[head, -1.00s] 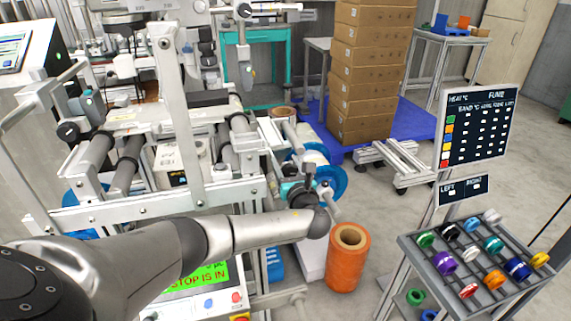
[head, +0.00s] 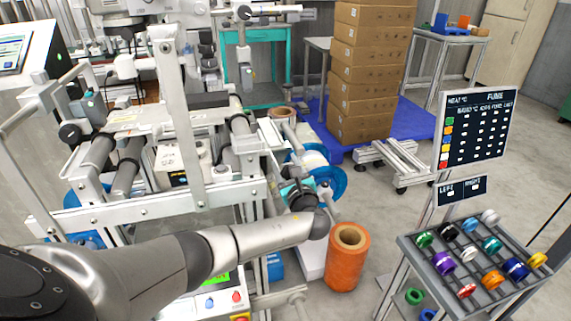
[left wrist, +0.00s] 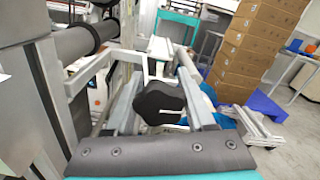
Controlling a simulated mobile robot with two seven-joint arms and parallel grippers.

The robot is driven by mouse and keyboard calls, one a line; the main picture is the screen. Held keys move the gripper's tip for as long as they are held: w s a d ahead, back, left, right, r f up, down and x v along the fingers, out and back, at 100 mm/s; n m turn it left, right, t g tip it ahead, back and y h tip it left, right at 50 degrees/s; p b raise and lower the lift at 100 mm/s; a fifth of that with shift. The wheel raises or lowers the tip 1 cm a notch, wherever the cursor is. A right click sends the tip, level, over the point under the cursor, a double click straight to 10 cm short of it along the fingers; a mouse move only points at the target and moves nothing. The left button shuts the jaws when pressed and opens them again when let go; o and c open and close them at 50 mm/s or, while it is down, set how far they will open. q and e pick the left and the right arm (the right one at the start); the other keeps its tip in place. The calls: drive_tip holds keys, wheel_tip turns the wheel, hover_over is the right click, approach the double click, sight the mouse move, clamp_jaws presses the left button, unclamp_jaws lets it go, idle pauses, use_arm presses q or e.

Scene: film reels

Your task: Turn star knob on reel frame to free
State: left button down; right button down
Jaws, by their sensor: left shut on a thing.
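My left arm reaches in from the left in the head view, and my left gripper (head: 303,190) is at the right end of the reel frame (head: 160,208). My wrist hides most of the fingers there. In the left wrist view, the black star knob (left wrist: 158,103) sits between the two grey fingers of my left gripper (left wrist: 160,92), which is shut on it. The knob is not clearly visible in the head view. A blue reel (head: 334,183) shows just behind my gripper. My right gripper is not in view.
An orange roll (head: 344,265) stands on the floor close to my wrist. A sloped rack of coloured rings (head: 470,262) and a dark sign board (head: 474,127) are at right. Stacked cardboard boxes (head: 372,75) stand behind. The floor between is mostly free.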

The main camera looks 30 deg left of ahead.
use_arm(q)
drive_tip(key=shift+c, duration=1.2)
unclamp_jaws()
drive_tip(key=shift+s+d, duration=0.1)
drive_tip(key=shift+d, duration=0.05)
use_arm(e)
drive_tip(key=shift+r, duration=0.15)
use_arm(q)
drive_tip(key=p+v, duration=0.6)
drive_tip(key=v, duration=0.9)
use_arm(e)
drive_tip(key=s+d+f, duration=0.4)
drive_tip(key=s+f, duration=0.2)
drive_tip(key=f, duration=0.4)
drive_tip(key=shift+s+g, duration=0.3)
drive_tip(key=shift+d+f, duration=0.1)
